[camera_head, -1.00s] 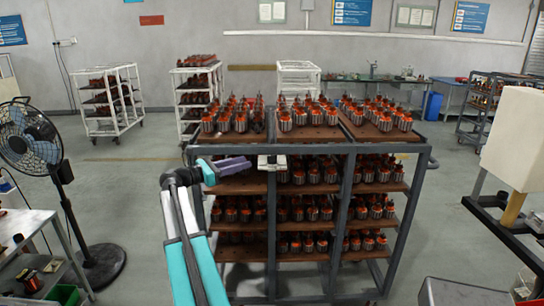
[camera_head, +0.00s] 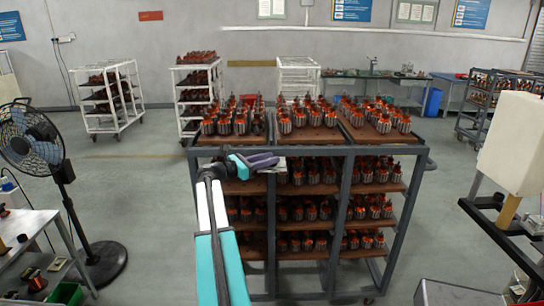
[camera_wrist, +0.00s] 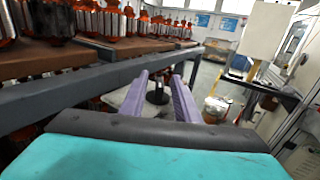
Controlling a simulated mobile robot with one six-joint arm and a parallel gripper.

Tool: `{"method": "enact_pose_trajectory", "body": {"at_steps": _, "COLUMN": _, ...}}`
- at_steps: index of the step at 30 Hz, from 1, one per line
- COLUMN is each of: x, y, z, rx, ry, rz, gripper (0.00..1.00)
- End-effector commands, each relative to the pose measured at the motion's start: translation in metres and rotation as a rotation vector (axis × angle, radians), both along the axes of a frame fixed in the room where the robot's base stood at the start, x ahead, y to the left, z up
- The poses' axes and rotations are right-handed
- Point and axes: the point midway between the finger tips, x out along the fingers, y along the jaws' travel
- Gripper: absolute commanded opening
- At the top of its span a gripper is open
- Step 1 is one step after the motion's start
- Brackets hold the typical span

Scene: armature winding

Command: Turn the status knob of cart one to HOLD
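The grey-framed cart (camera_head: 345,150) stands in front of me. A small pale plate (camera_head: 280,166) on its front top rail is mostly hidden behind my gripper (camera_head: 262,162); the knob and its marks are not readable. My gripper has purple fingers and points right along the cart's front. In the wrist view, the fingers of my gripper (camera_wrist: 160,98) are spread apart, just beside the grey rail (camera_wrist: 70,92). A dark shape (camera_wrist: 157,93) shows between them; I cannot tell whether it is the knob or something farther away.
Red and silver armatures (camera_head: 300,115) fill the cart's wooden shelves. A black fan (camera_head: 35,145) and a side table (camera_head: 25,240) stand at left. A cream box (camera_head: 512,145) on a dark stand is at right. White carts (camera_head: 108,95) stand behind.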

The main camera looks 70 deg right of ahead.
Motion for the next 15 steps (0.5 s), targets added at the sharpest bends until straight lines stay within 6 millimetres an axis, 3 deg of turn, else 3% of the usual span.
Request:
{"method": "enact_pose_trajectory", "body": {"at_steps": 6, "x": -0.0077, "y": -0.0105, "z": 0.0001, "rx": 0.001, "ry": 0.001, "rz": 0.001, "gripper": 0.29}}
{"method": "enact_pose_trajectory", "body": {"at_steps": 15, "x": -0.0087, "y": -0.0111, "z": -0.0004, "rx": 0.0, "ry": 0.0, "rz": 0.001, "gripper": 0.29}}
